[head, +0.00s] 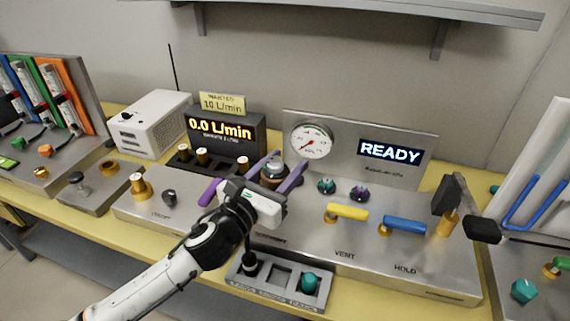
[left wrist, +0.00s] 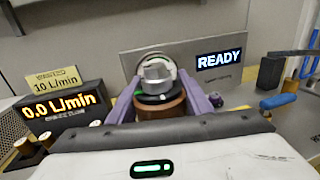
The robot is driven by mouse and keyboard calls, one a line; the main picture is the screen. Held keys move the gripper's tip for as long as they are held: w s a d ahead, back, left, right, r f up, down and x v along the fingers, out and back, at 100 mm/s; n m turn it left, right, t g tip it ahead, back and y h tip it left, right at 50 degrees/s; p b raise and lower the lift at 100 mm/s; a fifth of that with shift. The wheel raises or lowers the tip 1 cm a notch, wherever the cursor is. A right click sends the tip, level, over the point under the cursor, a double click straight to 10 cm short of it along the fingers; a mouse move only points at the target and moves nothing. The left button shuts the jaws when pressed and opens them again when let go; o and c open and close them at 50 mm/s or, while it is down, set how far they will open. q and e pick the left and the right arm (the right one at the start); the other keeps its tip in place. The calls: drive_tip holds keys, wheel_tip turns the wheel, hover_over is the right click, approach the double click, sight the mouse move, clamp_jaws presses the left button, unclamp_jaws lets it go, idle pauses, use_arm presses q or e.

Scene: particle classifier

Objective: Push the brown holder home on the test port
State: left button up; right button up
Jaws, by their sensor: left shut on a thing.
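The brown holder (left wrist: 162,107) shows between the purple fingers of my left gripper (left wrist: 165,102) in the left wrist view, with a dark ring and a grey metal cap on top. In the head view the holder (head: 272,180) is upright above the metal bench panel, and my left gripper (head: 254,180) is shut around it. The test port is hidden beneath the holder and gripper, so I cannot tell how far down the holder sits. My right gripper is not clearly in view.
Behind stand a gauge (head: 311,141), a READY display (head: 390,151) and a flow meter (head: 222,130) reading 0.0 L/min. Yellow (head: 347,212) and blue (head: 404,225) valve handles lie to the right. A grey tray (head: 262,291) with a teal piece is in front.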

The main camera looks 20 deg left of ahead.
use_arm(q)
drive_tip(key=shift+f+b, duration=2.3)
drive_tip(key=shift+f, duration=0.5)
drive_tip(key=shift+p, duration=0.5)
drive_tip(key=shift+f+b, duration=1.05)
drive_tip(key=shift+f, duration=0.25)
drive_tip(key=shift+f+b, duration=0.3)
drive_tip(key=shift+f, duration=0.15)
drive_tip(key=shift+f, duration=0.1)
drive_tip(key=o, duration=1.5)
drive_tip(key=shift+f, duration=0.1)
